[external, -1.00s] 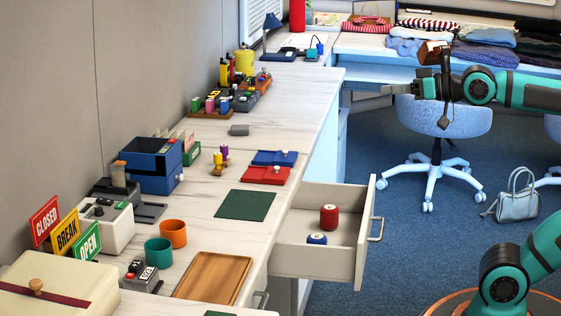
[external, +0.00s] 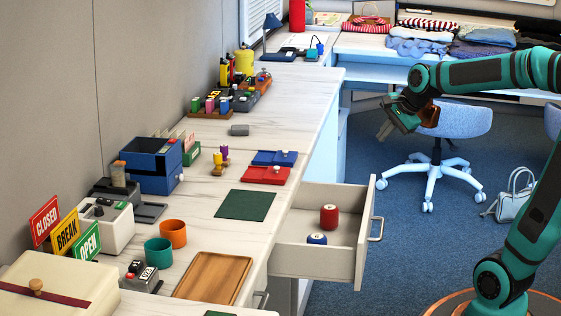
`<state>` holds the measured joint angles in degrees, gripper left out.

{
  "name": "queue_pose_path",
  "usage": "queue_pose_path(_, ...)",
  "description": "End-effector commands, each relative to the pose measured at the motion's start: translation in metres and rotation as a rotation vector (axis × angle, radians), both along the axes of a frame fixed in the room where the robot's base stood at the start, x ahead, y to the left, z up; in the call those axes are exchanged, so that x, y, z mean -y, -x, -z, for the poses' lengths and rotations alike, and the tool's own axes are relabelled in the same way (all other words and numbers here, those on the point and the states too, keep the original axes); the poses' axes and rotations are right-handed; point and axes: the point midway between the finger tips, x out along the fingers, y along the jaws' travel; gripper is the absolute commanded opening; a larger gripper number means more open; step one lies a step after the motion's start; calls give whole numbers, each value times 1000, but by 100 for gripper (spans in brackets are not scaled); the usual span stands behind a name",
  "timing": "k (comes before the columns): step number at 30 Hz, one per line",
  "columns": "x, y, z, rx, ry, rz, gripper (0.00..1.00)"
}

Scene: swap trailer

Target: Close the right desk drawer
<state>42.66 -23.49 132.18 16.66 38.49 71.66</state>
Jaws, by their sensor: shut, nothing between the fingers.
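The desk drawer (external: 347,262) on the far side is pulled well out from under the desk top, its front facing right with a metal handle (external: 377,229). A red round item (external: 329,217) and a blue round item (external: 317,239) lie inside it. My gripper (external: 383,135) is shut and empty. It hangs in the air above and beyond the drawer front, tilted down to the left, and touches nothing.
A second handle (external: 261,300) shows lower at the near desk edge. The desk top holds a green mat (external: 245,205), a wooden tray (external: 247,262) and cups. An office chair (external: 455,120) stands behind my gripper, and a handbag (external: 514,200) sits on the open blue floor.

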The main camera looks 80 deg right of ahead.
Motion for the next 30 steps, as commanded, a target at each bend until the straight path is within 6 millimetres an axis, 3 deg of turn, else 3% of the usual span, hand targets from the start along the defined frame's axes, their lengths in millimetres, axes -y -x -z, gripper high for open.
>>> queue_pose_path(1, 15, 6, 10, -9, -65, 78, 0)
queue_pose_path(6, 52, 29, 41, -28, -288, 340, 0)
queue_pose_path(15, 98, 68, 80, -44, -600, 730, 0)
queue_pose_path(22, 107, 77, 90, -46, -675, 823, 0)
queue_pose_path(30, 106, 65, 121, -50, -676, 821, 0)
